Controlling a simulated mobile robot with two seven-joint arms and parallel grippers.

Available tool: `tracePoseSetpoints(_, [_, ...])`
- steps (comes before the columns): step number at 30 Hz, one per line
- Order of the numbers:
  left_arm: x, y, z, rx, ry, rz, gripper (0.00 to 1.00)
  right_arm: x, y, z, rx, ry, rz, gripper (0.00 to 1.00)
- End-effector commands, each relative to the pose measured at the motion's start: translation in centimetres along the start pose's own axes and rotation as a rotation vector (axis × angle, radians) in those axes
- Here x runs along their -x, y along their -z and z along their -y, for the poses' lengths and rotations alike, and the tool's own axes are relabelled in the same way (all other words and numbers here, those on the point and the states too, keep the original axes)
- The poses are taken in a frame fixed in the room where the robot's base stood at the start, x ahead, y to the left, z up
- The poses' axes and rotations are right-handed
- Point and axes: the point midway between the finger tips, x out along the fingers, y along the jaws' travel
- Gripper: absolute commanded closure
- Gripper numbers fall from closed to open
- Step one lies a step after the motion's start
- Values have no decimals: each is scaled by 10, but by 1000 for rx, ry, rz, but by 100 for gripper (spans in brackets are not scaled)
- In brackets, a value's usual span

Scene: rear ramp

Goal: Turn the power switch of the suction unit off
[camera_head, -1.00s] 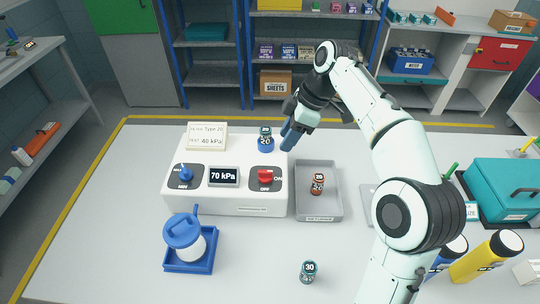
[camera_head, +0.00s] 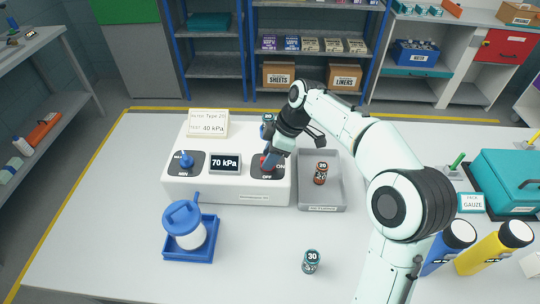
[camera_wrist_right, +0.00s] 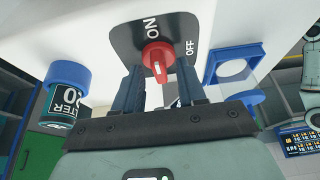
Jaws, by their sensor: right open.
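The white suction unit (camera_head: 230,196) stands on the table with a 70 kPa display (camera_head: 225,163). Its red power switch (camera_head: 266,163) is at the right of its sloped face, partly covered by my right gripper (camera_head: 269,158). In the right wrist view the red switch (camera_wrist_right: 158,58) shows a ridge lined up with the ON mark; OFF is to the right. There my right gripper (camera_wrist_right: 159,78) is open, its two dark fingers on either side of the switch's near end. I cannot tell whether they touch it. My left gripper is not shown.
A grey tray (camera_head: 335,202) with a brown bottle (camera_head: 320,173) is right of the unit. A blue-lidded canister (camera_head: 184,225) and small bottle (camera_head: 311,261) stand in front.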

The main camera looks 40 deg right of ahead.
Motion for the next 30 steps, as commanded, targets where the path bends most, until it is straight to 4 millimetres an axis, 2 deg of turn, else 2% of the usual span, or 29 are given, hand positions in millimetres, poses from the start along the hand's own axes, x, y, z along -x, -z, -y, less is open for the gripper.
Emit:
tracePoseSetpoints(8, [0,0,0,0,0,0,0,-1,0,0,0,0,0,60])
tracePoseSetpoints(9, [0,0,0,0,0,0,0,-1,0,0,0,0,0,73])
tracePoseSetpoints(12, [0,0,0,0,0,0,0,-1,0,0,0,0,0,100])
tracePoseSetpoints(23, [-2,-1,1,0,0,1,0,-1,0,0,-26,-12,-1,100])
tracePoseSetpoints(30, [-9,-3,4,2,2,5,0,-2,0,1,-140,-61,-2,100])
